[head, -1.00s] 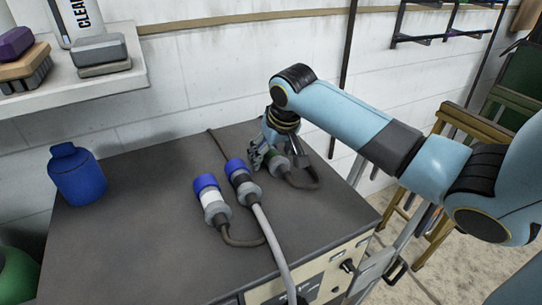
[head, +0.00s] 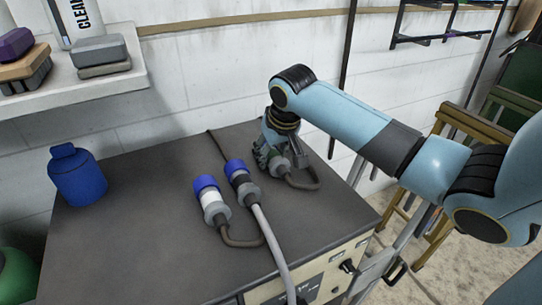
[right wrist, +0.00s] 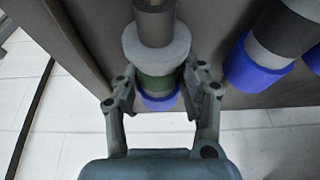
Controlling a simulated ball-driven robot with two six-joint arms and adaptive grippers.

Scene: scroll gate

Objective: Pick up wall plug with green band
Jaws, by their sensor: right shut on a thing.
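The wall plug with the green band (head: 279,165) lies at the back right of the dark cabinet top, its cable curving to the right. In the right wrist view the plug's green band (right wrist: 155,88) shows between a grey collar and a blue end. My right gripper (head: 266,156) is shut on this plug, with one finger on each side of the band; the fingers partly hide it in the head view. The plug still appears to be at the surface. My left gripper is not in view.
Close to the left lie a plug with a black band (head: 241,178) and one with a white band (head: 213,202), both with cables. A blue bottle (head: 77,176) stands at the cabinet's left. A white wall is close behind. The left middle top is clear.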

